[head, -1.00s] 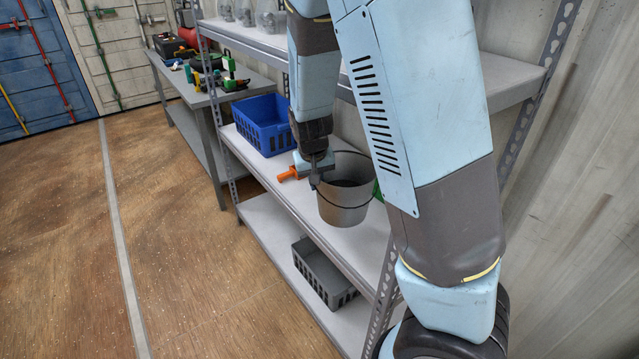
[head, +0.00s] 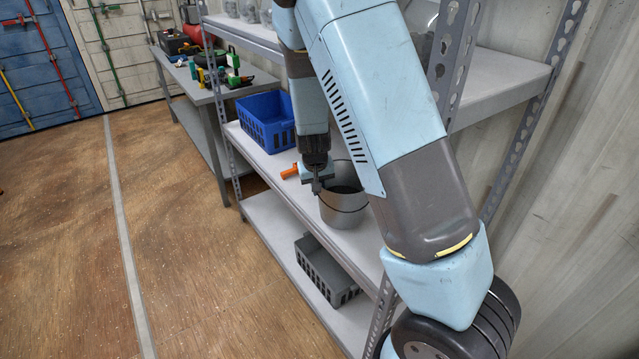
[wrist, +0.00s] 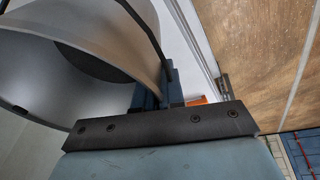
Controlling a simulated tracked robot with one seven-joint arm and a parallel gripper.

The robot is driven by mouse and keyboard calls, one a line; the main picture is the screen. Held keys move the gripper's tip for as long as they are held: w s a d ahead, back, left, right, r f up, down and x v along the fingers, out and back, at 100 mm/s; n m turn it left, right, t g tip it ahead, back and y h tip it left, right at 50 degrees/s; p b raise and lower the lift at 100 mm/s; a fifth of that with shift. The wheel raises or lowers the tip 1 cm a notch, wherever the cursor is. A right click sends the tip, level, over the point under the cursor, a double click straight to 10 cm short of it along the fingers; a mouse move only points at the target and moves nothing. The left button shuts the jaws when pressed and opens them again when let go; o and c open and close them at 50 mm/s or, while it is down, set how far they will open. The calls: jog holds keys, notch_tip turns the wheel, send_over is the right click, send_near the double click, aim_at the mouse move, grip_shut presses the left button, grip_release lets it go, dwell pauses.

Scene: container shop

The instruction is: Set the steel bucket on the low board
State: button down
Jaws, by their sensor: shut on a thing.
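The steel bucket (head: 343,208) is grey with a dark wire handle and stands upright at the middle board (head: 310,205) of the shelf rack. Whether its base touches the board I cannot tell. My gripper (head: 317,186) is shut on the left side of its rim. In the wrist view the bucket (wrist: 95,75) fills the upper left, its wall at the fingers (wrist: 160,92). The bottom board (head: 262,225) lies below, with a grey crate (head: 325,270) on it. My arm hides the area right of the bucket.
A blue basket (head: 266,122) stands on the middle board behind the bucket. An orange object (head: 289,171) is just left of my gripper. A rack upright (head: 383,310) stands near my arm. The bottom board is bare left of the crate. The wooden floor (head: 190,240) is clear.

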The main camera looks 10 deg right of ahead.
jog(key=shift+f, duration=0.85)
jog(key=c, duration=1.2)
grip_release()
jog(key=shift+f, duration=0.1)
jog(key=shift+c, duration=0.2)
jog(key=v, duration=0.7)
jog(key=shift+r, duration=0.35)
jog(key=shift+s, duration=0.1)
